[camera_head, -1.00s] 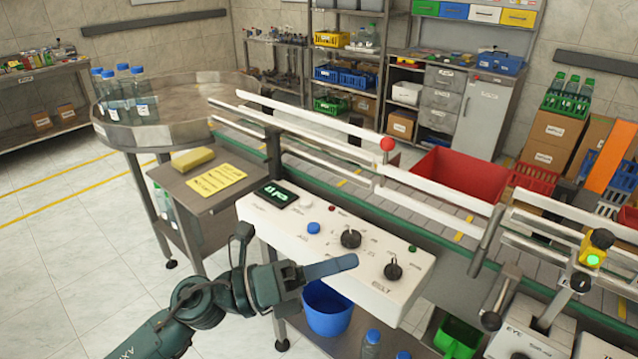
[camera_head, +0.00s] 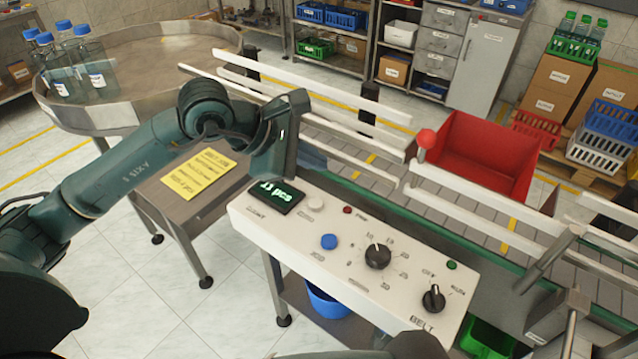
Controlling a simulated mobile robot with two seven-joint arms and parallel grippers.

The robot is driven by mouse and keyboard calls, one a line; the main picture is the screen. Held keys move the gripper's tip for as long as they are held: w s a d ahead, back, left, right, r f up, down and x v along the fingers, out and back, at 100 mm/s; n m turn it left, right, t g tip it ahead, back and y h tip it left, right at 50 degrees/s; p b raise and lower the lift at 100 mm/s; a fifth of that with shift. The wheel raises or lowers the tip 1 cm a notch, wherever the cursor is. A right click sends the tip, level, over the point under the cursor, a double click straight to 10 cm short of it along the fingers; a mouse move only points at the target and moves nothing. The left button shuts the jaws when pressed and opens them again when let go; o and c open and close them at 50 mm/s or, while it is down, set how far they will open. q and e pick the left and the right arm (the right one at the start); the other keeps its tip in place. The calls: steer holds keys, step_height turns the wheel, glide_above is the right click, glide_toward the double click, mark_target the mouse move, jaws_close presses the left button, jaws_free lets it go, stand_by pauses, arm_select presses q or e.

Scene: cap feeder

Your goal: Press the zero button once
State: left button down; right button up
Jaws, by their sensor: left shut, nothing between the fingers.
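The white control panel (camera_head: 400,300) runs along the front of the conveyor. Its small display (camera_head: 277,196) shows green text that looks like "13 pcs". A white button (camera_head: 316,204) sits just right of the display, and a blue button (camera_head: 329,242) sits nearer the front. The printed labels are too small to tell which one is zero. My left gripper (camera_head: 313,158) is shut and empty, above the panel's back edge near the display and white button. It appears apart from both buttons.
Two black knobs (camera_head: 377,256) and (camera_head: 433,298), a red lamp (camera_head: 347,210) and a green lamp (camera_head: 451,265) share the panel. Conveyor rails (camera_head: 350,115) run behind it. A round table (camera_head: 130,115) with bottles stands left. A yellow note (camera_head: 198,173) lies on the side table.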

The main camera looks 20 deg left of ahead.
mark_target(310, 204)
arm_select(q)
steer(key=shift+w+a+r+y, duration=0.25)
steer(key=shift+w+a+y, duration=0.05)
steer(key=shift+w+a, duration=0.3)
arm_select(e)
steer(key=shift+w, duration=0.4)
arm_select(q)
steer(key=shift+d, duration=0.1)
